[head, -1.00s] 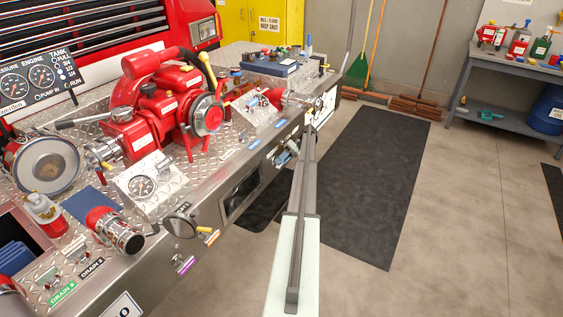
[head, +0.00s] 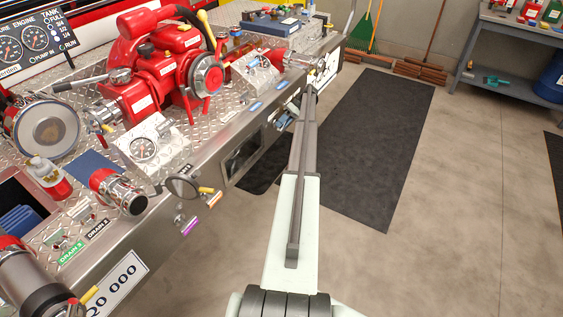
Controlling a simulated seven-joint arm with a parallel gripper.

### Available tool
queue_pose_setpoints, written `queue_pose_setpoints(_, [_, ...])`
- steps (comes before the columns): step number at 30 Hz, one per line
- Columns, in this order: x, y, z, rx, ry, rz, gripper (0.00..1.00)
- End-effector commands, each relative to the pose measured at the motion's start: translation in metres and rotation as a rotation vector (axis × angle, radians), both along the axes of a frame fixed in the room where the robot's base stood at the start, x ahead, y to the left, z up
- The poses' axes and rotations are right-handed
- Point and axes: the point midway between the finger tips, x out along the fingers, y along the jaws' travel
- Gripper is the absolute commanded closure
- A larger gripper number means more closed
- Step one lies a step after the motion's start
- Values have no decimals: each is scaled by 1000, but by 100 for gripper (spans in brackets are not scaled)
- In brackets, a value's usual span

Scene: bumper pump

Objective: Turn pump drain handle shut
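The red pump (head: 165,75) sits on the diamond-plate deck of the engine. Along the deck's front edge, a green drain label (head: 71,251) and a black drain label (head: 97,228) lie beside small metal fittings. A yellow-tipped handle (head: 209,191) sticks out from the front panel, near a purple tag (head: 189,227). I cannot tell which of these is the pump drain handle, or its position. My arm reaches away from the bottom centre along the panel. My gripper, at its far end, is too small and hidden to make out as open or shut.
A red and silver cylinder (head: 117,190) and a large pipe end (head: 35,285) stand at the near left edge. A grey workbench (head: 510,55) stands far right.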

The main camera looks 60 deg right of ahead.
Motion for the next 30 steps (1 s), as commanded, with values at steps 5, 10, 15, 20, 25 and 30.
queue_pose_setpoints(5, [-1,8,4,-182,0,0,62])
queue_pose_setpoints(10, [-2,8,5,-333,-1,1,62])
queue_pose_setpoints(15, [-2,10,5,-451,0,0,62])
queue_pose_setpoints(20, [-3,5,12,-513,0,0,62])
queue_pose_setpoints(25, [-12,-1,30,-511,-1,-1,62])
queue_pose_setpoints(30, [-21,-7,52,-510,-1,-1,62])
